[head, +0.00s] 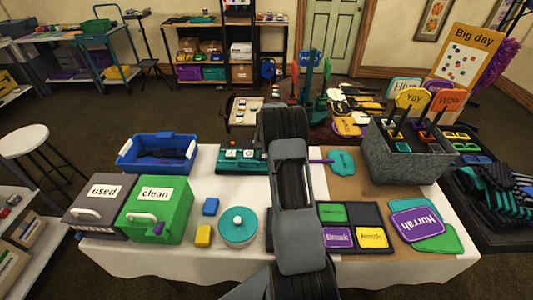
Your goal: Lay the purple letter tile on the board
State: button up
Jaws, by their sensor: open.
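I cannot make out a tile that is clearly the purple letter tile. A teal rack or board (230,167) with small light lettered squares stands at the back of the white-clothed table, partly covered by my arm. I cannot tell whether it is the task's board. A small purple piece (158,229) shows at the front of the green "clean" box (172,212); I cannot read any letter on it. My arm rises across the middle of the table, and my gripper is hidden.
A black tray (385,246) of signs lies right of my arm, below a grey sign bin (405,168). White cloth (200,270) is bare in front.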

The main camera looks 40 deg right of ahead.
jog(key=s+a+r+m+p, duration=0.2)
jog(key=a+r+m+p, duration=0.15)
jog(key=r, duration=0.65)
jog(key=s+a+r+m+p, duration=0.1)
jog(key=a+r+m+p, duration=0.3)
jog(key=r, duration=0.6)
jog(key=s+a+r+m+t+b, duration=0.2)
jog(key=s+a+r+m, duration=0.55)
jog(key=a, duration=0.25)
jog(key=s+a+r+m, duration=0.1)
jog(key=s+a+m, duration=0.3)
jog(key=s+m, duration=0.2)
jog(key=s+a+r+m+t, duration=0.1)
jog(key=s+a+m, duration=0.4)
jog(key=s+m, duration=0.2)
jog(key=shift+s+a+m+y, duration=0.15)
jog(key=shift+s+m+y, duration=0.2)
jog(key=shift+s, duration=0.7)
jog(key=shift+c, duration=0.3)
